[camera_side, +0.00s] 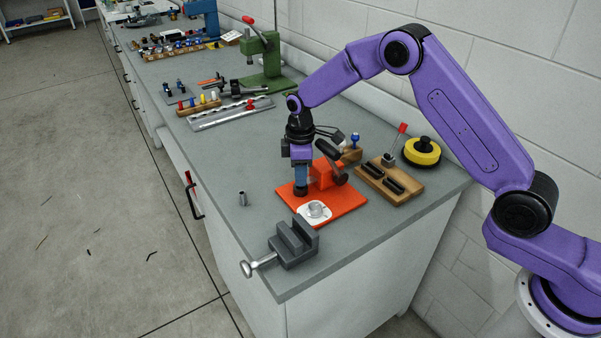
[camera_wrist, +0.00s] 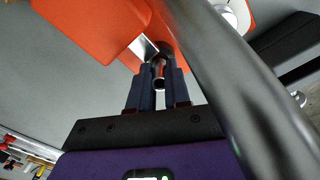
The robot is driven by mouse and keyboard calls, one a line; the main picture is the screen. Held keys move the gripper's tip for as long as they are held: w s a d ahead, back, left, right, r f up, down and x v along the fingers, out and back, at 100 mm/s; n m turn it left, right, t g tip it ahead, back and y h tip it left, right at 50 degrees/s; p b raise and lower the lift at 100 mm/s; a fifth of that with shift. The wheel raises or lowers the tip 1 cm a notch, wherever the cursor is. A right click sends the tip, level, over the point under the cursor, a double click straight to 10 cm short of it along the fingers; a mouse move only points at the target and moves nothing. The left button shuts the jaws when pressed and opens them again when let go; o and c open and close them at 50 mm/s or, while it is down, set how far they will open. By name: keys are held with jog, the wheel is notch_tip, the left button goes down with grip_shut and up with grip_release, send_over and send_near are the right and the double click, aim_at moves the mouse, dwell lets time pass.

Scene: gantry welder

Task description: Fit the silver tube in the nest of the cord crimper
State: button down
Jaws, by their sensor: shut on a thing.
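The cord crimper is an orange plate (camera_side: 348,203) with an orange block (camera_side: 322,174) and a dark lever (camera_side: 331,160) on it; the lever crosses the wrist view as a thick grey bar (camera_wrist: 240,85). My gripper (camera_side: 301,182) points down over the plate's left part, beside the block. In the wrist view my gripper (camera_wrist: 160,82) is shut on a small silver tube (camera_wrist: 159,72), its open end facing the camera. A dark round part lies just beyond the tube. The tube's far end and the nest are hidden, so I cannot tell whether they touch.
A white dish with a silver piece (camera_side: 314,211) sits at the plate's front. Another silver cylinder (camera_side: 242,198) stands on the bench to the left. A grey vise (camera_side: 291,243) is in front. A wooden block with black slots (camera_side: 390,181) and a yellow disc (camera_side: 422,152) are right.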

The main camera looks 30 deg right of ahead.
jog(key=shift+f, duration=0.25)
dwell(2.2)
jog(key=shift+r, duration=0.25)
dwell(0.4)
jog(key=c, duration=1)
grip_release()
notch_tip(320, 180, up, 17)
jog(key=s+a+r, duration=0.1)
jog(key=s+r, duration=0.1)
jog(key=s, duration=1.7)
jog(key=s+d+f, duration=0.2)
jog(key=s+d, duration=0.3)
jog(key=s, duration=0.6)
jog(key=s+d+f, duration=0.2)
jog(key=s+d, duration=0.3)
jog(key=s, duration=0.5)
jog(key=shift+s+d+f+n, duration=0.3)
jog(key=shift+s+d, duration=0.05)
